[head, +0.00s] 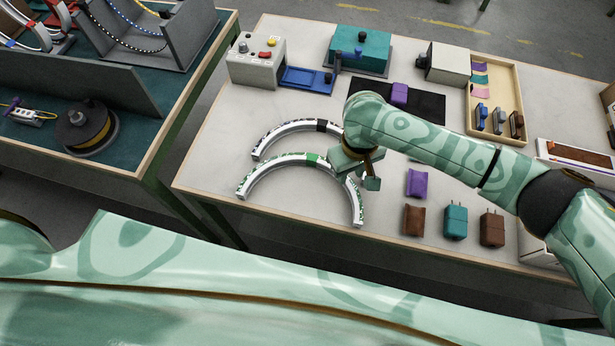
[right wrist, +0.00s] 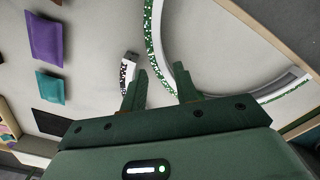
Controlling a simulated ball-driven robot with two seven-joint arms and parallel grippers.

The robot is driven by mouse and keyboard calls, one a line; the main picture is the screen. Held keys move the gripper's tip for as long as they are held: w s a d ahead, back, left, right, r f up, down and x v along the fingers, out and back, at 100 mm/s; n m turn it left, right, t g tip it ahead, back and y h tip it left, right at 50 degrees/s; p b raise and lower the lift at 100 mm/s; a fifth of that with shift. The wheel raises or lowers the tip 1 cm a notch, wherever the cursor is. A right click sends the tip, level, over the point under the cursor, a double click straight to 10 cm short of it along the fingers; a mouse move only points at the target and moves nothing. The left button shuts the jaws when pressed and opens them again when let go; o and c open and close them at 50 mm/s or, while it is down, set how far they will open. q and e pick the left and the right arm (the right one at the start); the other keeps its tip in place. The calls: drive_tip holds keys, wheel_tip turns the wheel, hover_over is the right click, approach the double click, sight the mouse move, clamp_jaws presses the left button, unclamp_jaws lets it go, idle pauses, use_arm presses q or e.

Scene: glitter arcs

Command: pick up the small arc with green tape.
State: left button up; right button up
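The arc with green tape (head: 263,171) lies on the table nearest the front edge, a white-grey half ring with green glitter and a green band at its top. A similar arc with black tape (head: 270,139) lies behind it, its end close by. I cannot tell the height above the table. My left gripper is not in view.
Right of the arcs lie a purple pouch (head: 416,184), a brown one (head: 413,220), a teal block (head: 455,222) and another brown block (head: 491,228). Behind stand a grey control box (head: 254,66), a teal box (head: 358,52) and a wooden tray (head: 508,72). The table's front left is clear.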

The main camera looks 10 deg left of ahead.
sight(350, 183)
drive_tip(key=f+b, duration=0.2)
drive_tip(key=f, duration=0.3)
drive_tip(key=shift+d+f+b, duration=0.1)
drive_tip(key=shift+d+b, duration=0.15)
drive_tip(key=shift+b, duration=0.15)
clamp_jaws()
drive_tip(key=shift+r, duration=0.25)
